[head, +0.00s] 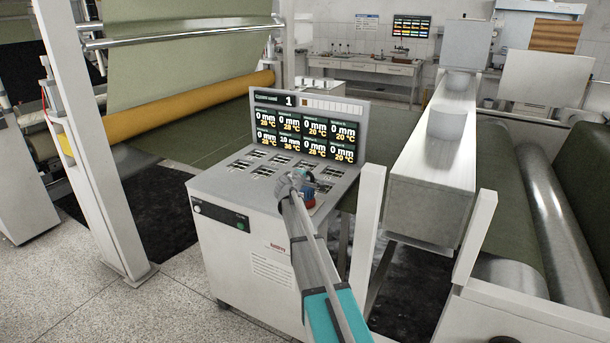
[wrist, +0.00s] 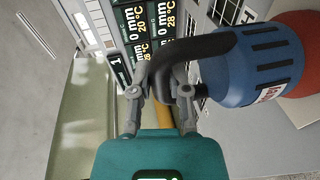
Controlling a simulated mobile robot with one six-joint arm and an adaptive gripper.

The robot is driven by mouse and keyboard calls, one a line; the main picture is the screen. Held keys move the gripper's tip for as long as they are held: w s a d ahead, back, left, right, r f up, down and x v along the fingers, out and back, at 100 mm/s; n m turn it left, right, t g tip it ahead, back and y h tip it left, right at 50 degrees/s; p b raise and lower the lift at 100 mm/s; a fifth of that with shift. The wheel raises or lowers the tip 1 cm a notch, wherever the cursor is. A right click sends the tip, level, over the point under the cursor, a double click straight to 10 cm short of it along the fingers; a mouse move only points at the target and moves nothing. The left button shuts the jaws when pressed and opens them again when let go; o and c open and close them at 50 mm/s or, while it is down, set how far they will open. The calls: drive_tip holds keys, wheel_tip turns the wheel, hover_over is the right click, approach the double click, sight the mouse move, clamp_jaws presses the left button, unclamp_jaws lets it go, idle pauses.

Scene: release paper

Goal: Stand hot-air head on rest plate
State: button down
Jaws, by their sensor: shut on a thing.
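The hot-air head is a blue and red cylinder (wrist: 252,66) with a curved black handle, at the right of the wrist view. My gripper (wrist: 160,84) is shut on the black handle, and the body hangs out to the right side of the fingers. In the head view, my gripper (head: 299,180) is over the front right part of the cabinet top, and the hot-air head (head: 308,197) shows as a small blue and red patch beside it, partly hidden by my arm.
A white control cabinet (head: 240,255) with slotted panels on top stands below my gripper. Its upright display (head: 310,130) rises close behind. A white post (head: 366,225) and a long metal beam (head: 432,150) stand to the right. Bare floor (head: 170,290) lies at the left.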

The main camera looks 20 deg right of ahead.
drive_tip(key=shift+f, duration=0.1)
drive_tip(key=c, duration=0.6)
unclamp_jaws()
drive_tip(key=shift+s+a+r, duration=0.1)
drive_tip(key=shift+s+r, duration=0.05)
drive_tip(key=shift+r, duration=0.05)
drive_tip(key=p+v, duration=0.2)
drive_tip(key=v, duration=0.9)
drive_tip(key=shift+s+a, duration=0.3)
